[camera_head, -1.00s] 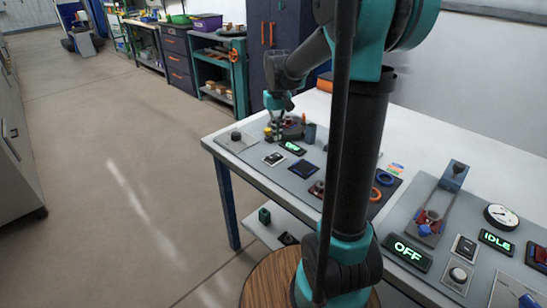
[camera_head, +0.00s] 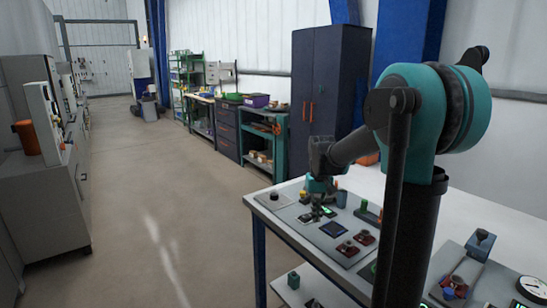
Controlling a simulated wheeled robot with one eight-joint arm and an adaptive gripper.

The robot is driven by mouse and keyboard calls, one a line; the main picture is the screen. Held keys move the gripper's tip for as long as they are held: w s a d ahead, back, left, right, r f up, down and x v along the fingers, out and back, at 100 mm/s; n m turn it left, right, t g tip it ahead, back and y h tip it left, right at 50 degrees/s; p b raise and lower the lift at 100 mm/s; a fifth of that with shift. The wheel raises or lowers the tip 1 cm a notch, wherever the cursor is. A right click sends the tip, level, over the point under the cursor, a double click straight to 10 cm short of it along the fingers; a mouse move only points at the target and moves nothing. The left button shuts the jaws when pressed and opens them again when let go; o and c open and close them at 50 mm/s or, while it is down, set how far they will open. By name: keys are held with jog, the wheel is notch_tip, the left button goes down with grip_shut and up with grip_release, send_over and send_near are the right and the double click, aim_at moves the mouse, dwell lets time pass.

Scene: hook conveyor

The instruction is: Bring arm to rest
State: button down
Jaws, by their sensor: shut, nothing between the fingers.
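My arm, teal and dark grey, rises at the right of the head view and reaches left over the white workbench (camera_head: 262,208). My gripper (camera_head: 317,212) points down, shut and empty, low over the grey control panel (camera_head: 296,226) at the bench's left end. It is small in the picture, so I cannot tell whether its tips touch the panel. A dark knob (camera_head: 274,196) lies to its left and a dark blue square plate (camera_head: 332,230) just in front of it. A yellow-topped part (camera_head: 303,195) is close to its left side.
Red and dark fittings (camera_head: 356,243) sit on the panel's right. A green block (camera_head: 293,280) is on the lower shelf. A dark cabinet (camera_head: 328,85) and teal shelf unit (camera_head: 262,138) stand behind. Open floor (camera_head: 170,190) lies left of the bench.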

jog(key=s+d+f+t, duration=0.1)
jog(key=s+f, duration=0.2)
jog(key=s, duration=0.4)
jog(key=s+d+f+t, duration=0.1)
jog(key=s+f, duration=0.3)
jog(key=s, duration=0.4)
jog(key=s+d+f+m+t, duration=0.1)
jog(key=s+d+f+t, duration=0.1)
jog(key=s+f, duration=0.2)
jog(key=s, duration=0.3)
jog(key=shift+s, duration=0.25)
